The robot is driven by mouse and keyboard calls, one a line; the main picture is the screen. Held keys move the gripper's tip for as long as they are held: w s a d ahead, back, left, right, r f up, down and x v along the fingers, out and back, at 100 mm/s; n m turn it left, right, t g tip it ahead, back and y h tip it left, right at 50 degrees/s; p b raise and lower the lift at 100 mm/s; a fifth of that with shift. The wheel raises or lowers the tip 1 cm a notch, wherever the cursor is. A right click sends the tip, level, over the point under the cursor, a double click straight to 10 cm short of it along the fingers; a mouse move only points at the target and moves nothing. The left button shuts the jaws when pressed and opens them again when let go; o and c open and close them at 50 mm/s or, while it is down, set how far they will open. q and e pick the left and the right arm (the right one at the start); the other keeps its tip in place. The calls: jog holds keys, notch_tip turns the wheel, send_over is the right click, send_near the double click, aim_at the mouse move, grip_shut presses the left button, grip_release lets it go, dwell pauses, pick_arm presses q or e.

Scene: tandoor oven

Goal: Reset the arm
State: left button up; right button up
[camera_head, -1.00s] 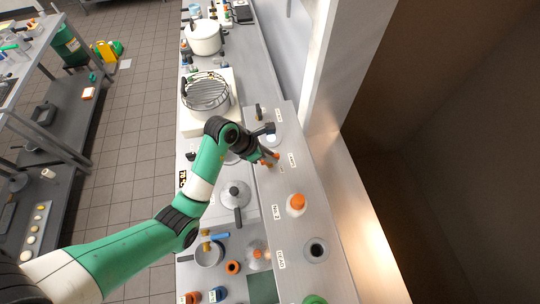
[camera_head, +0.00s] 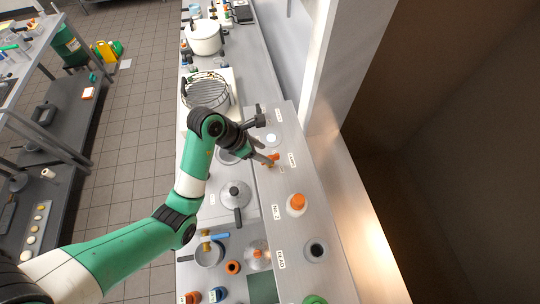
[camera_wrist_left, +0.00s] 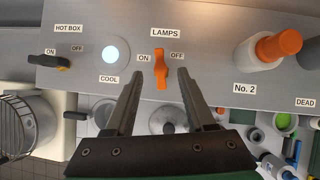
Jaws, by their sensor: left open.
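My left arm reaches in from the left in the head view. Its left gripper (camera_head: 266,160) is open and empty at the sloped steel panel, close to the orange lamps switch (camera_head: 273,157). In the left wrist view the orange switch (camera_wrist_left: 160,69) stands upright between the ON and OFF labels, below LAMPS. The two fingers of the left gripper (camera_wrist_left: 158,75) point at it, one on either side, apart from the knob. I cannot tell the exact gap in depth. My right gripper is in neither view.
The panel also carries a hot box switch (camera_wrist_left: 57,63), a lit round lamp (camera_wrist_left: 116,50) and an orange-capped No. 2 knob (camera_head: 296,204). A lidded pan (camera_head: 235,194), a wire basket (camera_head: 206,91) and a white pot (camera_head: 203,37) stand on the counter.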

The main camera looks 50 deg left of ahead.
pick_arm(q)
jog(key=shift+s+a+r, duration=0.1)
jog(key=shift+s+r, duration=0.2)
jog(key=shift+r, duration=0.2)
